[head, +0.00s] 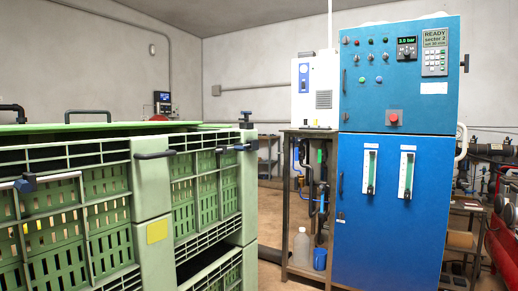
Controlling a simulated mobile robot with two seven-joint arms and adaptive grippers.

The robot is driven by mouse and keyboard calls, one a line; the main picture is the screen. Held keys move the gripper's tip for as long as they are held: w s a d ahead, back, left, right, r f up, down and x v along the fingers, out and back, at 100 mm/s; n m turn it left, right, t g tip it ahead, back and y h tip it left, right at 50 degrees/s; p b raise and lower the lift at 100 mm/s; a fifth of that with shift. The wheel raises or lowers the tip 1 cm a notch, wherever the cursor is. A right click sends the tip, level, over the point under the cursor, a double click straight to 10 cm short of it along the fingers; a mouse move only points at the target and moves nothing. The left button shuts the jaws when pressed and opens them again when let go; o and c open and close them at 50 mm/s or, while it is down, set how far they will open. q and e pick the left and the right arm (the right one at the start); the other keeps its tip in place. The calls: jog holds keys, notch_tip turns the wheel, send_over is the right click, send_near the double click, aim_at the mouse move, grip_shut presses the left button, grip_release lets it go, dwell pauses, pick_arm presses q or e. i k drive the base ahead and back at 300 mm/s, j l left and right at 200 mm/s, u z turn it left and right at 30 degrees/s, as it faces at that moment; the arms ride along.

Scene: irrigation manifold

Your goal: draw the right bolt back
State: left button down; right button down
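A slatted green crate (153,195) with a flat green lid (60,128) fills the left of the head view. A small dark blue fitting with a rod (243,147), seemingly the right bolt, sits near the top of the crate's right end. A similar dark blue fitting with a pale rod (26,183) is on the crate's front at the left. How far either rod reaches into a catch is too small to tell. Neither of my grippers is in view.
A black handle (88,113) stands on the lid and another handle (156,154) juts from the crate's corner. A blue control cabinet (395,200) stands at the right beside a metal stand (288,215) with a bottle (301,246). A strip of floor shows between crate and stand.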

aim_at(243, 148)
jog(key=i+l, duration=0.2)
jog(key=i+l+u, duration=0.1)
jog(key=l, duration=0.35)
jog(key=i+l, duration=0.5)
jog(key=l, duration=0.15)
jog(key=i+l+u, duration=0.1)
jog(key=l, duration=0.25)
jog(key=i+l, duration=0.3)
jog(key=i+l+u, duration=0.1)
jog(key=l, duration=0.3)
jog(key=i+l, duration=0.25)
jog(key=l+u, duration=0.05)
jog(key=l, duration=0.05)
